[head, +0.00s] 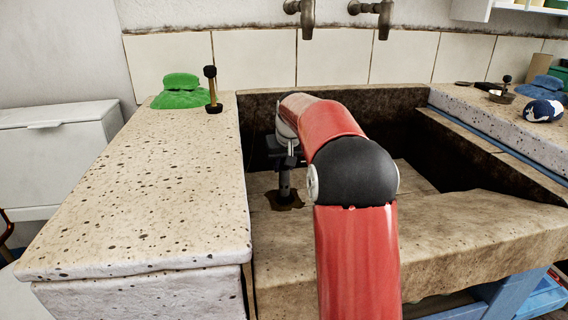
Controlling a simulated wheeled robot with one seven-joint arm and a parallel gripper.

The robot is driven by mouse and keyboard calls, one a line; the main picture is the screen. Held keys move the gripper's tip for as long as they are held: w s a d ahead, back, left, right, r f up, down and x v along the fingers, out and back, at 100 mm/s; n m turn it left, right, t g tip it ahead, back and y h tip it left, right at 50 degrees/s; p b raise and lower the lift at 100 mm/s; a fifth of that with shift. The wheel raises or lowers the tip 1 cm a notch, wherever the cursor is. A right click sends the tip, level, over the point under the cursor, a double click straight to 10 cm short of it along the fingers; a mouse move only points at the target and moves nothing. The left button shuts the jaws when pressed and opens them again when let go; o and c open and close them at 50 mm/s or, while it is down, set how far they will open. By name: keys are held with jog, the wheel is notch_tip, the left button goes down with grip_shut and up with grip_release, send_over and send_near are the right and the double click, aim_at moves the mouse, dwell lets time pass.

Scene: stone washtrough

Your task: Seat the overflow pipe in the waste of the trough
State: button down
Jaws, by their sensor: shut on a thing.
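The overflow pipe (285,186) is a grey upright tube inside the stone trough (440,236). My gripper (285,163) is shut on its upper part, partly hidden behind my red arm. The pipe's lower end meets a dark brown patch (291,205) on the trough floor, where the waste appears to be. The opening itself is hidden, so I cannot tell whether the pipe is in it or only over it.
Two taps (305,15) hang above the trough.

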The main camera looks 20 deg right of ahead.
jog(key=shift+f+b, duration=0.6)
jog(key=shift+f, duration=0.35)
dwell(0.3)
jog(key=shift+c, duration=1.2)
grip_release()
jog(key=shift+r, duration=0.1)
notch_tip(320, 180, up, 10)
jog(key=p, duration=0.9)
